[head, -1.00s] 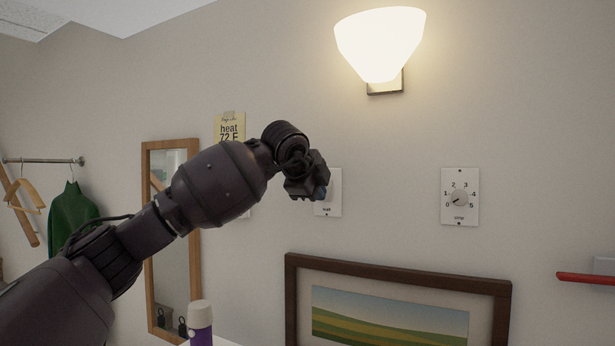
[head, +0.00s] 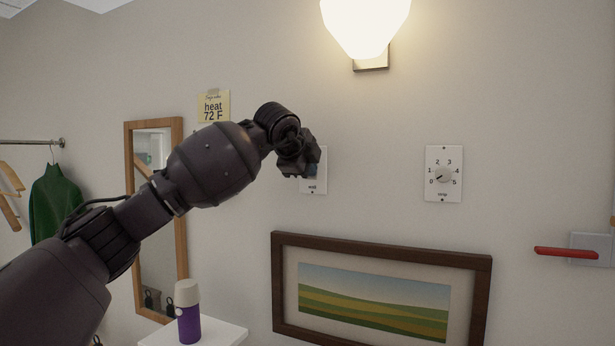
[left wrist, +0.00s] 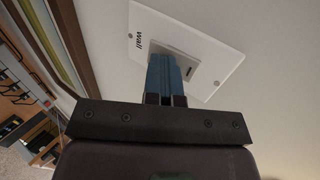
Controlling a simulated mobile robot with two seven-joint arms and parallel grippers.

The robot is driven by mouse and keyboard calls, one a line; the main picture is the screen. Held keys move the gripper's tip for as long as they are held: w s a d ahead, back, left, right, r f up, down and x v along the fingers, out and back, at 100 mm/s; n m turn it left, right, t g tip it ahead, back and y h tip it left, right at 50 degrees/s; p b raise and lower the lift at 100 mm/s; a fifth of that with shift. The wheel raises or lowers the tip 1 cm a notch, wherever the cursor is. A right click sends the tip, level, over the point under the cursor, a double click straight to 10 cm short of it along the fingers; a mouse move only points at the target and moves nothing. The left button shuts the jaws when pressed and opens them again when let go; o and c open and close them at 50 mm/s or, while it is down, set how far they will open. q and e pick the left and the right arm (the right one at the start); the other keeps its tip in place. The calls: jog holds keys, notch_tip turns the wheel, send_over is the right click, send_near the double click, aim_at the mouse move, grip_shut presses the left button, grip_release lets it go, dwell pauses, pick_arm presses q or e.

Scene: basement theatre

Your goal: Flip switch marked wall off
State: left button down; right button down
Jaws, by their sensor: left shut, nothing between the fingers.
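The switch marked wall is a white plate (head: 316,184) on the wall, partly hidden behind my left gripper in the head view. In the left wrist view the plate (left wrist: 215,57) shows its "wall" label and a raised rocker (left wrist: 187,64). My left gripper (head: 312,170) is shut and empty. Its blue fingertips (left wrist: 165,65) are at the rocker's edge in the left wrist view. I cannot tell whether they touch it. The wall lamp (head: 366,25) above is lit. My right gripper is not in view.
A dial plate (head: 444,174) is to the right of the switch. A framed landscape (head: 380,240) hangs below. A red lever (head: 566,252) sticks out at far right. A mirror (head: 130,200), a yellow note (head: 213,106) and a purple bottle (head: 189,328) on a white surface are at left.

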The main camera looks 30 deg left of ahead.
pick_arm(q)
jog(key=shift+w+f+b, duration=0.1)
jog(key=shift+f+b, duration=0.2)
jog(key=shift+b, duration=0.35)
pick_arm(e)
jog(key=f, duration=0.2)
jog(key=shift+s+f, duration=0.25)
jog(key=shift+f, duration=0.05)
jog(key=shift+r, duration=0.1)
pick_arm(q)
notch_tip(320, 180, up, 2)
jog(key=shift+a+r+t+p, duration=0.1)
jog(key=shift+r+t+p, duration=0.05)
jog(key=shift+t+p, duration=0.2)
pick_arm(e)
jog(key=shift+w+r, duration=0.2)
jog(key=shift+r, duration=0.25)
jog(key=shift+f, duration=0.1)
